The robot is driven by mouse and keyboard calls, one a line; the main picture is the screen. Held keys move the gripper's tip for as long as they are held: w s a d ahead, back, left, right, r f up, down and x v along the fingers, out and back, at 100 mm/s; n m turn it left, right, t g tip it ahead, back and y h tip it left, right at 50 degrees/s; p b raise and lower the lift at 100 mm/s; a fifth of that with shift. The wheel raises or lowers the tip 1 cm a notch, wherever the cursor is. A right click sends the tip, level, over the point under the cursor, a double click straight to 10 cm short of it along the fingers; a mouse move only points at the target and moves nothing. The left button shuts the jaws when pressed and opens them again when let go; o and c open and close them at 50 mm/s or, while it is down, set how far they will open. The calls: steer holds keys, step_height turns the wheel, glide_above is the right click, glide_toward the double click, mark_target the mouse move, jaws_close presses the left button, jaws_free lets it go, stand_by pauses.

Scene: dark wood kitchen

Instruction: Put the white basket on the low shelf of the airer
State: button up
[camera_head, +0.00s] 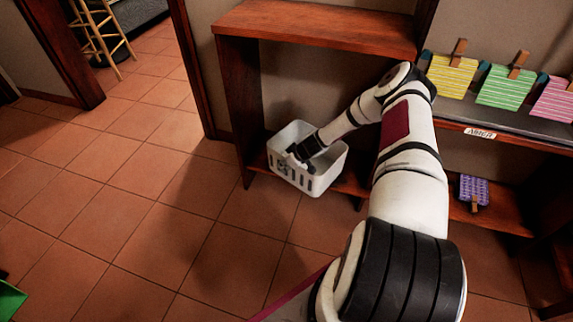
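The white basket (329,172) is slotted and looks upright. It is at the lower left bay of the dark wood unit, at the front edge of the low shelf (352,184). I cannot tell whether it rests on that shelf or hangs in front of it. My gripper (296,158) reaches down into the basket at its left side. Its fingers are small and dark here, so I cannot tell whether they are shut on the wall. The airer, labelled "AIRER" (479,133), is on the right, with a low shelf (500,216) below its grey top.
Yellow (451,78), green (504,88) and pink (555,100) striped cloths hang on pegs above the airer. A purple pegged cloth (474,190) is at the low shelf. A green object (10,300) lies at lower left. The tiled floor at left is clear.

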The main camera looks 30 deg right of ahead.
steer(key=p+v, duration=0.4)
steer(key=v, duration=0.8)
steer(key=a+r+n+g, duration=0.1)
steer(key=a+r, duration=0.2)
steer(key=r, duration=0.3)
steer(key=s+a+r+g+y, duration=0.1)
steer(key=a+r, duration=0.2)
steer(key=r, duration=0.3)
steer(key=a+r+n+g, duration=0.1)
steer(key=a+r, duration=0.2)
steer(key=r, duration=0.4)
steer(key=s+a+r+g+h, duration=0.1)
steer(key=s+a+r, duration=0.35)
steer(key=r, duration=0.35)
steer(key=s+a+r+g, duration=0.1)
steer(key=s+a+r, duration=0.35)
steer(key=r, duration=0.25)
steer(key=s+a+r+m+h, duration=0.1)
steer(key=s+a+r, duration=0.2)
steer(key=s+r, duration=0.3)
steer(key=s+a+r+m, duration=0.2)
steer(key=s+a+r, duration=0.15)
steer(key=s, duration=0.55)
steer(key=s+r+m+g, duration=0.1)
steer(key=s+r+m, duration=0.1)
steer(key=s, duration=1.2)
steer(key=shift+s+a+r, duration=0.35)
steer(key=shift+a+r, duration=0.15)
steer(key=shift+r, duration=0.15)
